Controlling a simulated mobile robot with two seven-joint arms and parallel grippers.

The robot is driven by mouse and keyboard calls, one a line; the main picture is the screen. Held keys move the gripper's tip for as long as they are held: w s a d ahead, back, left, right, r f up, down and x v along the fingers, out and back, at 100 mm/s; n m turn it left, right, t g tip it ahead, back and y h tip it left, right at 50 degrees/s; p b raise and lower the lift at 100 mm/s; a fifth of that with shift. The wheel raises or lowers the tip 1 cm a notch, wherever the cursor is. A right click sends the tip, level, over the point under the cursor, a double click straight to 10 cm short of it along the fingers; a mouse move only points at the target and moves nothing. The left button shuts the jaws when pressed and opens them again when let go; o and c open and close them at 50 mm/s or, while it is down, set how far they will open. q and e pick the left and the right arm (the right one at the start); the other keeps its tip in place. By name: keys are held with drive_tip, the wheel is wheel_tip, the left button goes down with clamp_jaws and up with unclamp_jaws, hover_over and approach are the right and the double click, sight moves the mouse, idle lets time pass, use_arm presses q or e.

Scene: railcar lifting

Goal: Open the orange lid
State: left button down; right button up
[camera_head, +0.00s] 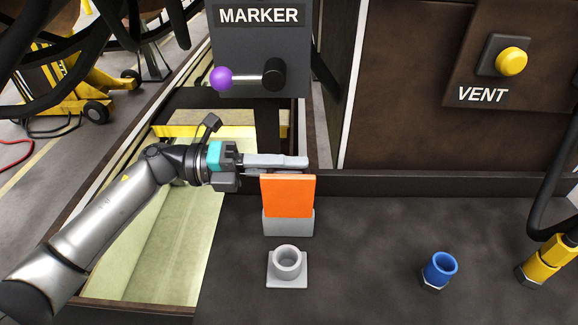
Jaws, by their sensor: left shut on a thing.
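The orange lid (288,196) stands upright on a small grey box (288,224) on the dark deck, its flat face towards me. My left gripper (303,163) comes in from the left and lies level across the lid's top edge. My right gripper is not in view.
A grey round socket (287,266) stands in front of the box. A blue fitting (439,269) and a yellow fitting (551,260) are to the right. The MARKER panel (259,45) with its purple-knobbed lever (222,79) is above. Deck between the fittings is clear.

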use_arm(q)
drive_tip(key=shift+w+n, duration=0.3)
idle(0.4)
drive_tip(key=c, duration=0.9)
unclamp_jaws()
drive_tip(key=shift+f, duration=0.1)
drive_tip(key=a+b, duration=0.3)
drive_tip(key=a, duration=1.2)
drive_tip(key=shift+a, duration=0.15)
